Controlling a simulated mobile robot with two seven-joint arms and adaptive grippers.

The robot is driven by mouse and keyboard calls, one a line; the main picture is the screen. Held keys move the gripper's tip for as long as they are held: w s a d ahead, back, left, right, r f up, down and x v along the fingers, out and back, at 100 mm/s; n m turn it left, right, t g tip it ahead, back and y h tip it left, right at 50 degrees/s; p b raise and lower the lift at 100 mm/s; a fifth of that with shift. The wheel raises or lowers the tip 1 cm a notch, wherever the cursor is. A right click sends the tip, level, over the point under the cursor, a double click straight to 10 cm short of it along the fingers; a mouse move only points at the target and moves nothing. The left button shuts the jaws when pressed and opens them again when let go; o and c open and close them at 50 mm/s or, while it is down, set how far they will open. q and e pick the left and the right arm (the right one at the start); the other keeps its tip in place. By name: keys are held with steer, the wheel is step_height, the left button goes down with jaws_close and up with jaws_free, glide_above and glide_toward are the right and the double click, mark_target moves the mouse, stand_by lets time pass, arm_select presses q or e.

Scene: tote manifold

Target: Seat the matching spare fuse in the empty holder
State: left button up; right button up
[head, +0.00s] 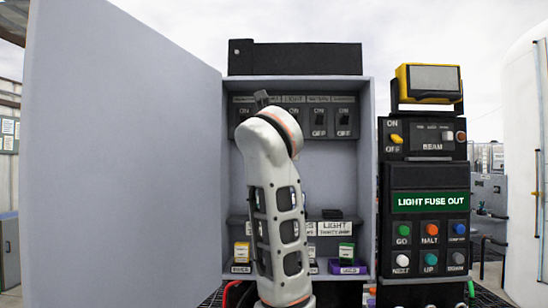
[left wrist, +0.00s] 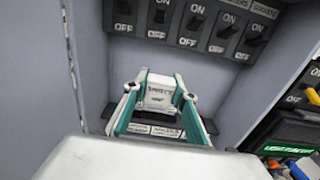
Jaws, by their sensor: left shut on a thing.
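In the left wrist view, my left gripper (left wrist: 160,93) has its teal fingers closed on the sides of a white block-shaped fuse (left wrist: 158,100) with dark lettering that I cannot read surely. Behind it is a shelf edge with white labels (left wrist: 166,131). In the head view my arm covers the cabinet's middle and hides the gripper and fuse. A dark holder (head: 332,213) with nothing visible on it sits above the LIGHT label (head: 334,228). A white and green fuse (head: 346,252) stands in a purple bin (head: 349,267). A white and yellow fuse (head: 242,252) stands at lower left. My right gripper is not in view.
The open cabinet door (head: 120,150) fills the left side. A row of ON/OFF switches (head: 318,120) lines the cabinet's upper back. A black control panel (head: 428,180) with coloured buttons stands at right, its green sign (head: 430,202) reading LIGHT FUSE OUT.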

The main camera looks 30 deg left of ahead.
arm_select(q)
steer(key=shift+r, duration=3.5)
steer(key=shift+f, duration=0.1)
